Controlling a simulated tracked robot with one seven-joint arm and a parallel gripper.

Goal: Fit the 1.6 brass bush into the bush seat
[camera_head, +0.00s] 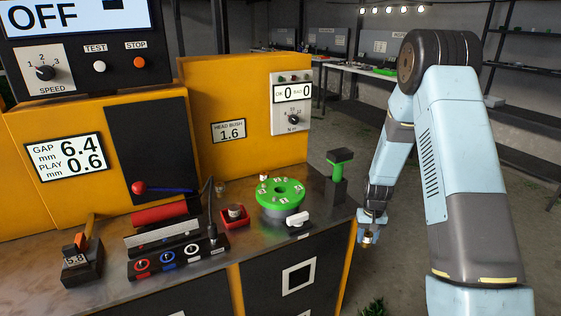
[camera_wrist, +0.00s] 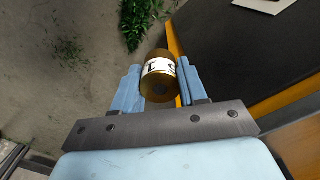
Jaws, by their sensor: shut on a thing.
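My gripper (camera_head: 368,236) hangs beyond the right end of the bench, lower than the bench top. In the wrist view it (camera_wrist: 158,88) is shut on a brass bush (camera_wrist: 156,89) with a white label band. The label is turned partly away, so its number cannot be read for sure. On the bench, a red square block (camera_head: 234,224) has a small cylinder with a white band (camera_head: 236,211) on it. A green disc (camera_head: 282,203) carries several small labels and a small cylinder (camera_head: 264,177) at its back edge. I cannot tell which part is the bush seat.
The yellow machine has a "HEAD BUSH 1.6" sign (camera_head: 228,131) and a display (camera_head: 72,154) with gap 6.4 and play 0.6. Open floor lies right of the bench.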

